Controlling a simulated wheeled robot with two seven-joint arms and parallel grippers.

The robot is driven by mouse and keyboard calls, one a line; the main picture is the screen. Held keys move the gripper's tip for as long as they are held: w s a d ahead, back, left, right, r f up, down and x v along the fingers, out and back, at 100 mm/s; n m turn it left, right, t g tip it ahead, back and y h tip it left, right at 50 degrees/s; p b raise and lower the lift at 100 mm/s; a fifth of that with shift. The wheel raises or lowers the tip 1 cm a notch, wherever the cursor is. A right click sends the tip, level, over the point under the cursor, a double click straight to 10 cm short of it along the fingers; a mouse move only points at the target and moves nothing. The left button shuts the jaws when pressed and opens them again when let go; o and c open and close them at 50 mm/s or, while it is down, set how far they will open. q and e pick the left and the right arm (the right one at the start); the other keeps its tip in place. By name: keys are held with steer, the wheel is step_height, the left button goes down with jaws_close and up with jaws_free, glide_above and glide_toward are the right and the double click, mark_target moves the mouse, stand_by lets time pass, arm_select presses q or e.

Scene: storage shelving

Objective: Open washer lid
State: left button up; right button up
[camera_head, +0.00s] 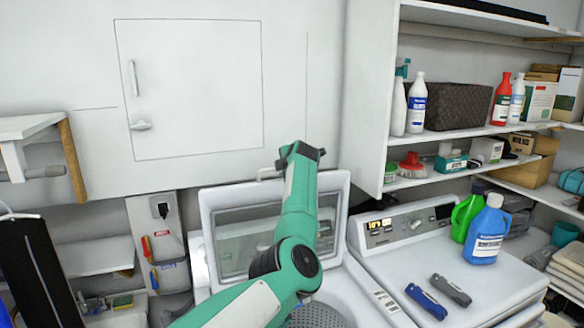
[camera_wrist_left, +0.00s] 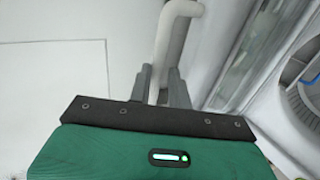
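The washer lid (camera_head: 337,183) is white-framed with a clear pane. It stands raised, tilted up at the back of the washer, with the drum opening (camera_head: 313,317) uncovered below. A white bar handle (camera_head: 266,173) is at the lid's top edge. It also shows in the left wrist view (camera_wrist_left: 175,30). My left arm reaches up across the lid, hiding part of the pane. My left gripper (camera_wrist_left: 161,88) has the handle between its two grey fingers, which appear closed against it. In the head view the fingertips are mostly hidden by the wrist. My right gripper is not in view.
A second machine with a control panel (camera_head: 408,223) stands right of the washer, with blue (camera_head: 488,232) and green (camera_head: 466,215) jugs on top. Shelves with bottles are at the upper right. A wall cabinet door (camera_head: 195,85) is behind the lid.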

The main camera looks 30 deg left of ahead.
arm_select(q)
steer(key=b+v, duration=0.6)
steer(key=v, duration=0.5)
steer(key=shift+s+d, duration=0.25)
steer(key=shift+s, duration=0.1)
steer(key=shift+r, duration=0.15)
